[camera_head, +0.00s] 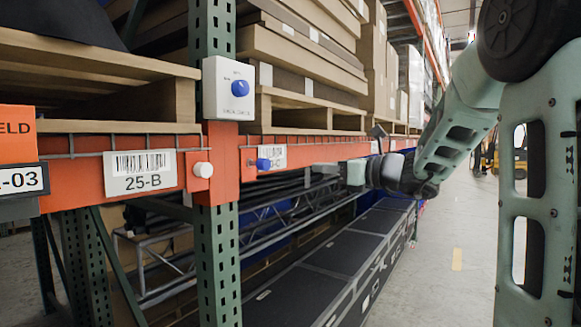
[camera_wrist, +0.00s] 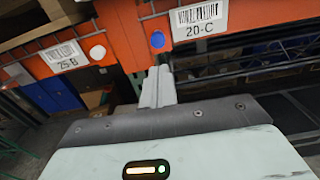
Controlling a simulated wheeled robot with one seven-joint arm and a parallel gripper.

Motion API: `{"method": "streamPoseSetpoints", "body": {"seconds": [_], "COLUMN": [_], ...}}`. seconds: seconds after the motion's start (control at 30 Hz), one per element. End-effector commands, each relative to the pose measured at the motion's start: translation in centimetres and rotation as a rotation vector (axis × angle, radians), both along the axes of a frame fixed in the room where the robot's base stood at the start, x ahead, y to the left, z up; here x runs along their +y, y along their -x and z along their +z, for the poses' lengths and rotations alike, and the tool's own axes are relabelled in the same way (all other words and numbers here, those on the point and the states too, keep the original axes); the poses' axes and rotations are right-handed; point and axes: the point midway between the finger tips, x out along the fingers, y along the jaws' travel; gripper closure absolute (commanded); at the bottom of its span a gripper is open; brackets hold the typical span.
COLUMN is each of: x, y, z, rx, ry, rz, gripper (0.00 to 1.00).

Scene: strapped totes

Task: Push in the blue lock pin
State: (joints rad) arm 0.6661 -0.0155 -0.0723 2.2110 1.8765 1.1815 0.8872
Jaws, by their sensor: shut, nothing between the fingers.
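The blue lock pin (camera_head: 263,164) sticks out of the orange beam, just right of the green upright. It also shows in the wrist view (camera_wrist: 158,40), beside the 20-C label and a little beyond my fingertips. My gripper (camera_head: 322,168) is shut and empty. In the head view it points left toward the pin from the right, with a gap between them. In the wrist view the closed fingers (camera_wrist: 158,72) point up at the beam just below the pin.
A white lock pin (camera_head: 202,170) sits left of the upright by the 25-B label (camera_head: 140,172). A white box with a blue knob (camera_head: 230,88) is mounted on the upright above. Dark cases (camera_head: 330,265) lie below the beam. The aisle floor (camera_head: 455,240) is open at right.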

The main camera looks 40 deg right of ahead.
Motion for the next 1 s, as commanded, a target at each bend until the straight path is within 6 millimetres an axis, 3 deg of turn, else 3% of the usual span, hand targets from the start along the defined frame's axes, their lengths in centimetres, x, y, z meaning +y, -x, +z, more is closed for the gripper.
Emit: {"method": "streamPoseSetpoints", "body": {"seconds": [0.6, 0.8, 1.0], "x": [4.2, 4.7, 4.8], "y": [-10.7, -12.2, -12.6], "z": [0.3, 0.1, -0.1], "rx": [0.006, 0.004, 0.004], "ry": [0.001, 0.005, 0.005], "rz": [0.008, 0.006, 0.006], "gripper": [1.00, 1.00, 1.00]}}
